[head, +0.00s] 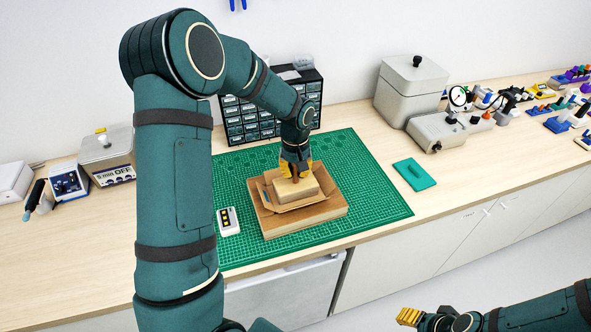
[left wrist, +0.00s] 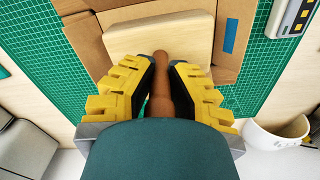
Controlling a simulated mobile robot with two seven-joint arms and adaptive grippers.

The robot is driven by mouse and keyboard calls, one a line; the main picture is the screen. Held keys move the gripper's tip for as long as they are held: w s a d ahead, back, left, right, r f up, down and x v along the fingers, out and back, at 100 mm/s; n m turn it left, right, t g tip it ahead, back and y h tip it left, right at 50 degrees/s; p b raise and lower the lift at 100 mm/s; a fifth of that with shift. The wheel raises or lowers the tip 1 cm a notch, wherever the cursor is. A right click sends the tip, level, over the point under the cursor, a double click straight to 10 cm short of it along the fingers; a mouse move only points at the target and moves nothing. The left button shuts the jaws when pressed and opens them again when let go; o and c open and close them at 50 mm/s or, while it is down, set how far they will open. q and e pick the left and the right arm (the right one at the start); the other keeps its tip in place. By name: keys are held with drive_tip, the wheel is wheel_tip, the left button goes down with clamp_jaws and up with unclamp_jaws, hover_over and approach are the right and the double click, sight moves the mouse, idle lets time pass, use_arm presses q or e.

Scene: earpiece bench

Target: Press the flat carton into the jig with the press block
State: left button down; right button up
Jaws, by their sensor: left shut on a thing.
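The press block (head: 297,191) is a pale wooden block with a brown upright handle. My left gripper (head: 296,172) is shut on that handle from above. In the left wrist view the handle stands between the yellow-padded fingers (left wrist: 162,66), with the block (left wrist: 160,35) beyond it. The brown carton (head: 265,196) lies around and under the block, its flaps tilted up around it. Its middle is hidden by the block. The carton sits on the wooden jig (head: 300,226). My right gripper (head: 408,317) is low at the right, away from the bench; its jaw opening is unclear.
The jig rests on a green cutting mat (head: 375,205). A small white device (head: 228,221) lies left of the jig, and a green pad (head: 414,175) lies right of the mat. A drawer cabinet (head: 240,118) stands behind. The mat's right side is clear.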

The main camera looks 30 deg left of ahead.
sight(295, 183)
use_arm(q)
drive_tip(key=shift+f+b, duration=1.4)
drive_tip(key=shift+f, duration=0.45)
drive_tip(key=shift+s+f, duration=0.1)
drive_tip(key=shift+f, duration=0.1)
idle(0.5)
drive_tip(key=shift+r+p, duration=0.55)
drive_tip(key=shift+r, duration=0.35)
drive_tip(key=shift+r+p, duration=0.3)
drive_tip(key=shift+r, duration=0.3)
drive_tip(key=shift+r+p, duration=1.7)
drive_tip(key=shift+r, duration=0.95)
drive_tip(key=shift+r+p, duration=0.75)
drive_tip(key=shift+r, duration=0.75)
